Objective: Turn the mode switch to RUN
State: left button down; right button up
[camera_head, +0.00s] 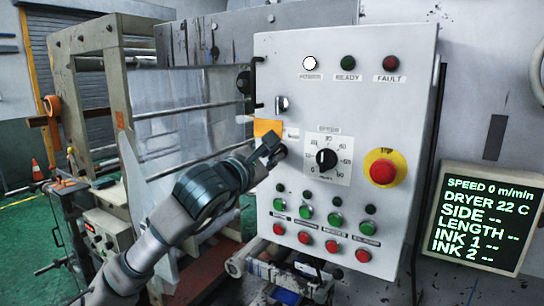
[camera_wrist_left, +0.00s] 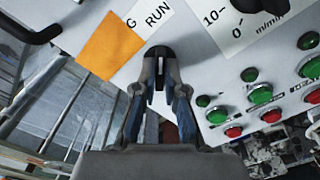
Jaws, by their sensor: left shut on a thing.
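The mode switch is a small black knob (camera_wrist_left: 158,52) on the white control panel (camera_head: 290,60). In the wrist view it sits just under a white label (camera_wrist_left: 157,15) that reads RUN, with a letter G to its left. My left gripper (camera_head: 272,150) reaches the panel from the lower left and is shut on the knob. In the wrist view its fingertips (camera_wrist_left: 158,85) stand on either side of the knob. The fingers hide much of the knob, so I cannot tell which way it points.
An orange note (camera_head: 267,129) covers part of the label. The speed dial (camera_head: 326,159) and red stop button (camera_head: 383,171) are to the right. Green buttons (camera_head: 306,218) and red buttons (camera_head: 305,237) are below. A screen (camera_head: 485,217) reads SPEED 0 m/min.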

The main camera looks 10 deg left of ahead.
pick_arm(q)
jog(key=shift+f, duration=0.25)
jog(key=c, duration=1.2)
grip_release()
jog(key=shift+w+r, duration=0.1)
jog(key=shift+c, duration=0.2)
jog(key=v, duration=1.2)
jog(key=shift+w+a, duration=0.1)
